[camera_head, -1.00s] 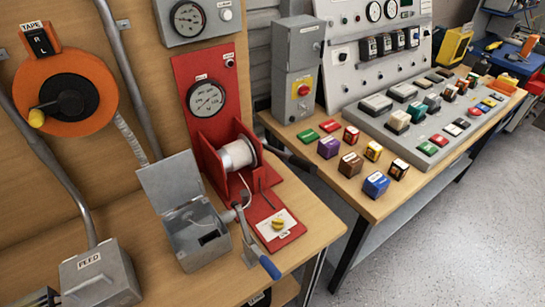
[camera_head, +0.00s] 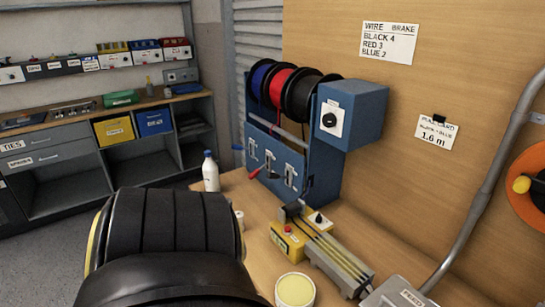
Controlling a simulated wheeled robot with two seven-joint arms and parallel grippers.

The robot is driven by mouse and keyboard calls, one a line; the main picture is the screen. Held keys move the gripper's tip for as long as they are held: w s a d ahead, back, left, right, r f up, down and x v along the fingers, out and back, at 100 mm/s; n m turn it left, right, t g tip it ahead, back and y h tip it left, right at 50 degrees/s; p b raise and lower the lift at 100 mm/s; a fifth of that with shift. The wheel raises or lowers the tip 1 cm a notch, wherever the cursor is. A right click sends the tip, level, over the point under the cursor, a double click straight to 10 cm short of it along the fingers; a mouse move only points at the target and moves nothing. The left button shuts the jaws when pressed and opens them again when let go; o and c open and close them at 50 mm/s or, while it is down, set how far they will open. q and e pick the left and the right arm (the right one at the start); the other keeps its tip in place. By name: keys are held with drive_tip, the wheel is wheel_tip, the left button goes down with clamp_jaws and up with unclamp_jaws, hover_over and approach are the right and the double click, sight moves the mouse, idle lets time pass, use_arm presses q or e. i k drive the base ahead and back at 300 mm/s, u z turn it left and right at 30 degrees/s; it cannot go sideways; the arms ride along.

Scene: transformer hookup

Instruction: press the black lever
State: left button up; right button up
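A blue wire stand (camera_head: 350,113) on the wooden bench carries three spools: a blue spool (camera_head: 263,78), a red spool (camera_head: 283,88) and a black spool (camera_head: 300,97). Small levers are on its front face below the spools. One has a red handle (camera_head: 255,172) sticking out to the left. A dark handle (camera_head: 308,188) shows at the right end, under the black spool; it is too small to tell its exact pose. A large black ribbed part of my own arm fills the lower left. Neither gripper shows in this view.
A white bottle (camera_head: 210,172) stands left of the stand. A yellow-and-grey fixture (camera_head: 325,245) and a round pale-yellow pot (camera_head: 295,290) are in front of it. A wire brake card (camera_head: 389,41) hangs on the wall. Shelving with bins (camera_head: 113,130) is at the back left.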

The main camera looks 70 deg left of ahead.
sight(271, 175)
drive_tip(key=u, duration=2.6)
drive_tip(key=k, duration=0.8)
drive_tip(key=u, duration=0.55)
drive_tip(key=k, duration=0.5)
drive_tip(key=u, duration=0.4)
drive_tip(key=i, duration=1.4)
drive_tip(key=z, duration=1.15)
drive_tip(key=i, duration=1.05)
drive_tip(key=z, duration=1.25)
